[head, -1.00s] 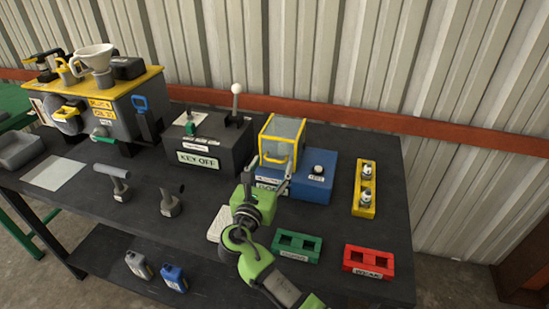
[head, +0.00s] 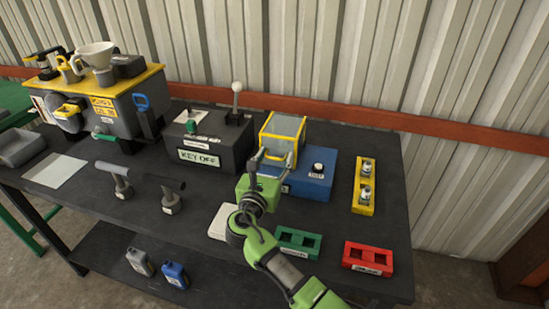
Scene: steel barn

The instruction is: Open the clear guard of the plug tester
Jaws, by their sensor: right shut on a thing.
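A yellow handle (head: 279,156) is on the guard's front. My right gripper (head: 272,160), on a green arm, reaches up from the front and is shut on this handle. The gripper hides part of the tester's front and label. My left gripper is not in view.
A yellow rack (head: 364,202) with two plugs stands right of the tester. Green (head: 297,241) and red (head: 368,258) trays lie in front. A dark KEY OFF box (head: 210,145) with an upright lever stands close on the left. The corrugated wall is behind.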

